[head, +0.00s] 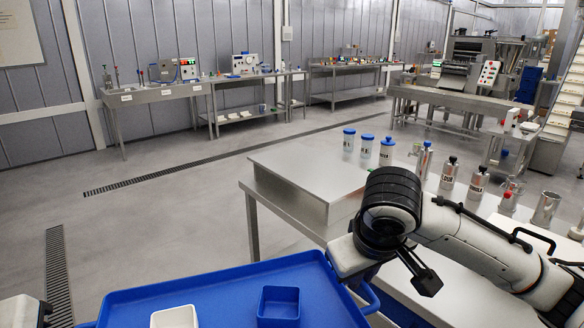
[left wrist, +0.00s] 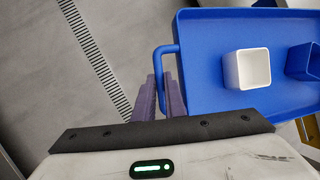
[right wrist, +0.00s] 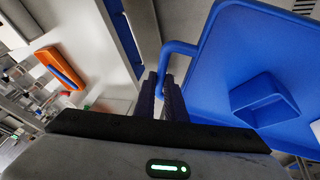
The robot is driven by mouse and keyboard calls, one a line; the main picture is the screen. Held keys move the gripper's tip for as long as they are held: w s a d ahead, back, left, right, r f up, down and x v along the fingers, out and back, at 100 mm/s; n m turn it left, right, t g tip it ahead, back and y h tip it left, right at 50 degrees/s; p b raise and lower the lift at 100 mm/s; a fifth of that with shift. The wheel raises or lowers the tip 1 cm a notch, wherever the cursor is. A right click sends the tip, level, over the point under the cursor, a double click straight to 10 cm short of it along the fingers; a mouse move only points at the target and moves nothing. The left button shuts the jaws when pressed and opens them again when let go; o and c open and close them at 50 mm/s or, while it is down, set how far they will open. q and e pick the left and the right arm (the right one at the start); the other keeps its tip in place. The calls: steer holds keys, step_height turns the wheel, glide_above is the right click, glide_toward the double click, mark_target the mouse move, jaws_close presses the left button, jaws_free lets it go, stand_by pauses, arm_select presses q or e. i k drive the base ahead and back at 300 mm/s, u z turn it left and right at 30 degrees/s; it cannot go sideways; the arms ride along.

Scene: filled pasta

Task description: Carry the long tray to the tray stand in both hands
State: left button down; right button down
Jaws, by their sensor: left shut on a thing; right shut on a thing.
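The long blue tray (head: 222,290) is at the bottom of the head view, with a white square tub (head: 174,318) and a blue square tub (head: 278,306) on it. My left gripper (left wrist: 168,88) is shut on the tray's left handle (left wrist: 160,62) in the left wrist view. My right gripper (right wrist: 163,88) is shut on the tray's right handle (right wrist: 178,47) in the right wrist view. The tray's near edge is cut off in the head view. I cannot make out the tray stand.
A steel table (head: 310,185) stands just beyond and right of the tray, carrying blue-lidded jars (head: 387,150) and steel canisters (head: 449,172). Open floor (head: 150,220) with drain grates lies ahead and left. Benches (head: 160,93) line the far wall.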

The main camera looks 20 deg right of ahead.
mark_target(309, 166)
steer(key=u, duration=0.4)
steer(key=i, duration=2.3)
steer(key=z, duration=0.6)
steer(key=i, duration=0.8)
steer(key=z, duration=1.5)
steer(key=i, duration=0.7)
steer(key=z, duration=0.6)
